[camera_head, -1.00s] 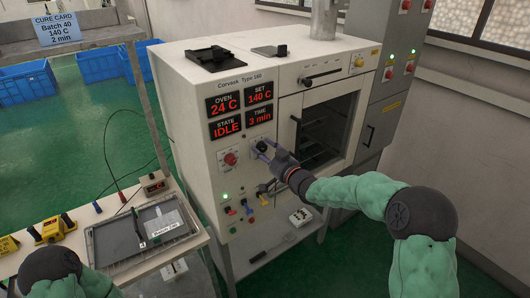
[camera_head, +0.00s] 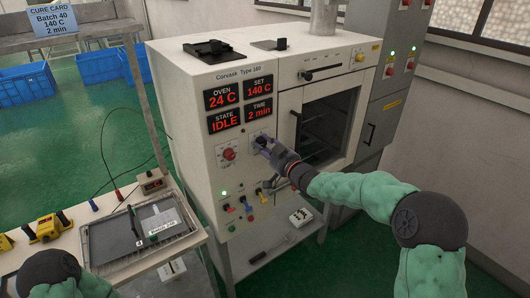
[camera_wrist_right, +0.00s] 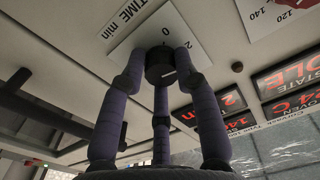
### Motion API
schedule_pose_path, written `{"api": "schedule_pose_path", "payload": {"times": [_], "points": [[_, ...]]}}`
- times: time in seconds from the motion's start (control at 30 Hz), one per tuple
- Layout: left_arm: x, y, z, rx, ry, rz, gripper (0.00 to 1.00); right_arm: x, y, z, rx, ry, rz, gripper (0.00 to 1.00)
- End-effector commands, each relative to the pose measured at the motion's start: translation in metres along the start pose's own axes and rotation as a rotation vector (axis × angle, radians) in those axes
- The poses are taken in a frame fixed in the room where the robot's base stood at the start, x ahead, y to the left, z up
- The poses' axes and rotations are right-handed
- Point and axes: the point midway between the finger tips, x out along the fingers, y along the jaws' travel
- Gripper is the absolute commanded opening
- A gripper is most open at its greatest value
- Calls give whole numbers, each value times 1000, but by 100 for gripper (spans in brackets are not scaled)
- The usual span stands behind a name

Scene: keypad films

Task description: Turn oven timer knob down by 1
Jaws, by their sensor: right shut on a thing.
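The oven (camera_head: 205,100) stands in the middle of the head view, its panel reading oven 24 C, set 140 C, state IDLE and time 2 min. The black timer knob (camera_wrist_right: 160,66) shows in the right wrist view on a white plate (camera_wrist_right: 150,38) marked TIME min. My right gripper (camera_head: 262,143) is at this knob in the head view. In the wrist view its purple fingers are shut around the knob. A cure card (camera_head: 53,19) at upper left reads Batch 40, 140 C, 2 min. My left arm shows at lower left; its gripper is out of view.
A red knob (camera_head: 228,154) is on the panel left of my right gripper. Small coloured plugs (camera_head: 246,203) sit below it. A tray (camera_head: 98,257) labelled with a batch lies on the bench at left. The oven door (camera_head: 327,125) is right of the panel.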

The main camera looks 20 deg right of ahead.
Motion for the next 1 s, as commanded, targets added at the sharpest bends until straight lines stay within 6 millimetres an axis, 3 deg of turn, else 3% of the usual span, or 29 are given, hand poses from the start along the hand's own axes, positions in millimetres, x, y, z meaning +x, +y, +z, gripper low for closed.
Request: {"api": "schedule_pose_path", "payload": {"times": [0.03, 0.2, 0.63, 0.67, 0.7, 0.73, 1.0], "points": [[10, -4, 0, 0, 0, 0, 40, 0, -2, 13, -36, -13, -4, 0], [21, -8, -1, 0, 0, 0, 40, 0, -2, 13, -152, -18, -6, 0], [22, -8, -1, 0, 0, 0, 40, 0, -2, 14, -191, -25, -6, 0], [22, -8, -1, 0, 0, 0, 40, 0, -2, 14, -191, -25, -6, 37], [22, -8, -1, 0, 0, 0, 40, 0, -2, 14, -191, -26, -6, 48], [22, -8, -1, 0, 0, 0, 40, 0, -2, 14, -191, -25, -5, 53], [22, -8, -1, 0, 0, 0, 40, 0, -1, 8, -193, -14, -3, 53]]}}
